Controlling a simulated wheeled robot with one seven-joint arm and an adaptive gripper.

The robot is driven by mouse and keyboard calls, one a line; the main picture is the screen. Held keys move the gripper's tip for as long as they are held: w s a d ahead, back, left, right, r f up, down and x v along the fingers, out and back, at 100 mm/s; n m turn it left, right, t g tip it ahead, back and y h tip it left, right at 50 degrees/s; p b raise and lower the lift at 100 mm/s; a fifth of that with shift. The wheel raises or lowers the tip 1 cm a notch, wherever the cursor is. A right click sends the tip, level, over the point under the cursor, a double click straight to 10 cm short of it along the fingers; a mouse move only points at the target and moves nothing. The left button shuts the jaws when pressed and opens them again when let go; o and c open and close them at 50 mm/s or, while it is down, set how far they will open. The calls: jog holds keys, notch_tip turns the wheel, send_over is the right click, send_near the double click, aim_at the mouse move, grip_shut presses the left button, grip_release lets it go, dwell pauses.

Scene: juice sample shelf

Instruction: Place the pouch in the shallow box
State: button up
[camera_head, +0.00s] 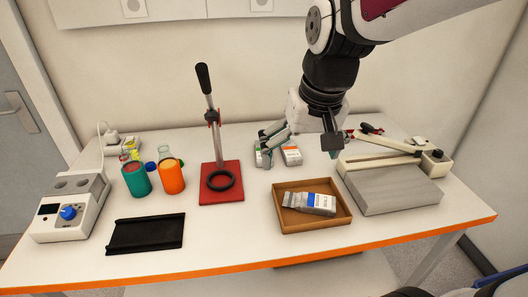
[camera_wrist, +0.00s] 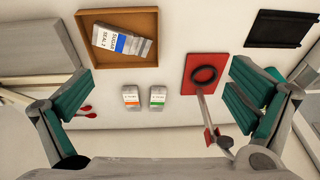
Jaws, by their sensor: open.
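A grey-white pouch with a blue label band (camera_head: 312,202) lies slantwise in the shallow brown box (camera_head: 313,228). The wrist view shows the same pouch (camera_wrist: 121,43), with printed text, inside the box (camera_wrist: 146,17). My gripper (camera_head: 301,144) is open and empty above the back of the table, behind the box. In the wrist view its teal-padded fingers (camera_wrist: 157,98) are spread wide. Two smaller packs lie below it: one with an orange label (camera_wrist: 131,97) and one with a green label (camera_wrist: 158,98). Neither is between closed fingers.
A red-based lever stand (camera_head: 221,190) stands left of the box. A grey slab with a pale arm (camera_head: 390,188) is to its right. Teal (camera_head: 136,180) and orange (camera_head: 172,178) containers, a black tray (camera_head: 146,233) and a device with a blue knob (camera_head: 68,213) are at the left.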

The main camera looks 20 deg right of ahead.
jog(key=s+a+r+n+t, duration=0.2)
jog(key=s+a+r+n, duration=0.1)
jog(key=s+a, duration=0.3)
jog(key=s, duration=0.2)
jog(key=shift+s+r, duration=0.2)
jog(key=shift+s, duration=0.2)
